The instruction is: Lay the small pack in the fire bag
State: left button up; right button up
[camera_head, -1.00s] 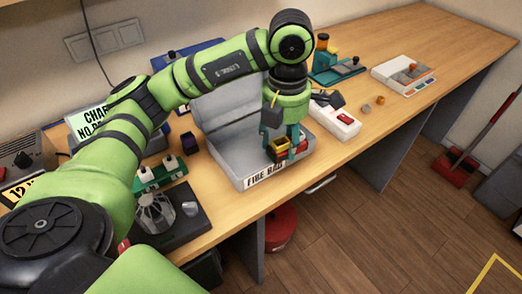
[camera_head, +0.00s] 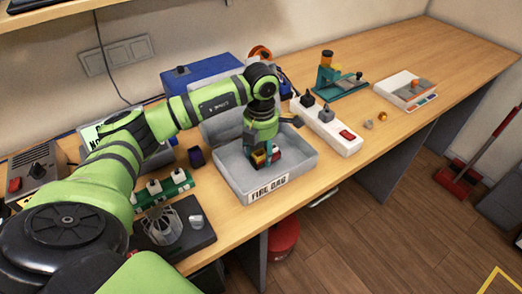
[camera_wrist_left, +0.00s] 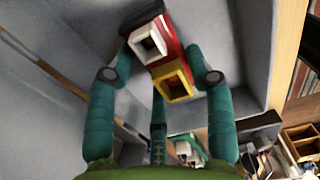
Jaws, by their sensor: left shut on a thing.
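The fire bag (camera_head: 228,178) is a grey open box with a raised lid at its back and a FIRE BAG label on its front wall. My left gripper (camera_head: 262,153) is inside the bag's outline, low over its floor. It is shut on the small pack (camera_head: 258,159), a red block with a yellow connector. In the left wrist view the pack (camera_wrist_left: 170,50) sits between the teal fingers (camera_wrist_left: 160,76), with grey bag walls around it. I cannot tell whether the pack touches the floor. My right gripper is not in view.
A white power strip (camera_head: 327,128) stands right of the bag. A dark purple block (camera_head: 196,158) and a green charger board (camera_head: 163,188) are on the left. A blue case (camera_head: 195,72) stands behind. The table's front edge runs close to the bag.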

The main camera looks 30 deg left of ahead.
pick_arm(q)
jog(key=shift+f, duration=0.65)
jog(key=shift+f, duration=0.1)
jog(key=shift+f, duration=0.15)
jog(key=o, duration=1.2)
